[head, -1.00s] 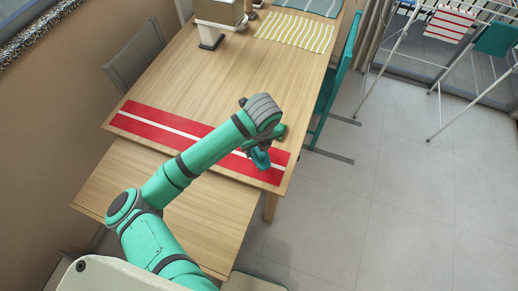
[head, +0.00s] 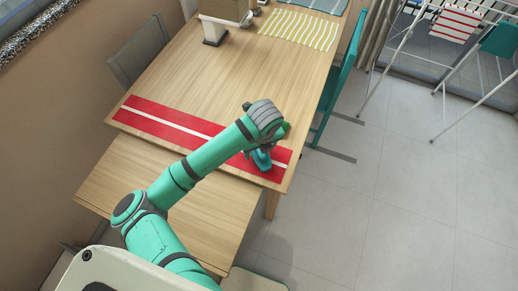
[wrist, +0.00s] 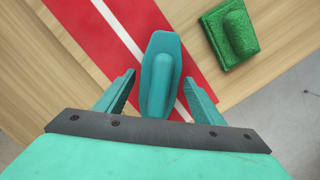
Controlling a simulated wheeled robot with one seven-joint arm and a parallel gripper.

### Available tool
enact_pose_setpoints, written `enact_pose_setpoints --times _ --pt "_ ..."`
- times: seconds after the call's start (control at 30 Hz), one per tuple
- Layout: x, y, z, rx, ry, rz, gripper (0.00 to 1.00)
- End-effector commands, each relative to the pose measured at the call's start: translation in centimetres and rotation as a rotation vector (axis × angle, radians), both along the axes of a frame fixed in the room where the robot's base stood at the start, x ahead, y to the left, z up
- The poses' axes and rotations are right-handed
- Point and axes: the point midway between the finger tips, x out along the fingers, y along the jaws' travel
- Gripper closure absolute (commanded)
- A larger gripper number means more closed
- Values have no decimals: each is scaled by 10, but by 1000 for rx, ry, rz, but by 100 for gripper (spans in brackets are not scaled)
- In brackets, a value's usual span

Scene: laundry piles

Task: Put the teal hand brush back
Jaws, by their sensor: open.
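The teal hand brush (wrist: 160,72) lies on the red runner with a white stripe (wrist: 112,22) in the wrist view. Its long body points away from my gripper (wrist: 160,77). My gripper is open, with one finger on each side of the brush's near part and visible gaps between. In the head view the brush (head: 262,161) shows teal below my wrist, near the runner's right end (head: 274,175). My wrist hides part of it there, and I cannot tell the exact height of the fingers above the runner.
A green block-like item with a raised top (wrist: 232,35) lies right of the brush, close to the table's edge. A teal chair (head: 338,85) stands at the table's right side. A bench (head: 160,190) is in front. The wooden table's middle (head: 225,85) is clear.

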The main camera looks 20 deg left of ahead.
Motion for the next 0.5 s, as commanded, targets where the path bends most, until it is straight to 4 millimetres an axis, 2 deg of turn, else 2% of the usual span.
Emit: enact_pose_setpoints --times 0.17,0.27,0.5 --pt "0 -1 9 1 -1 -2 38" --pt "-1 -2 24 1 -3 -2 38" --pt "-7 -8 72 1 -3 -3 38"
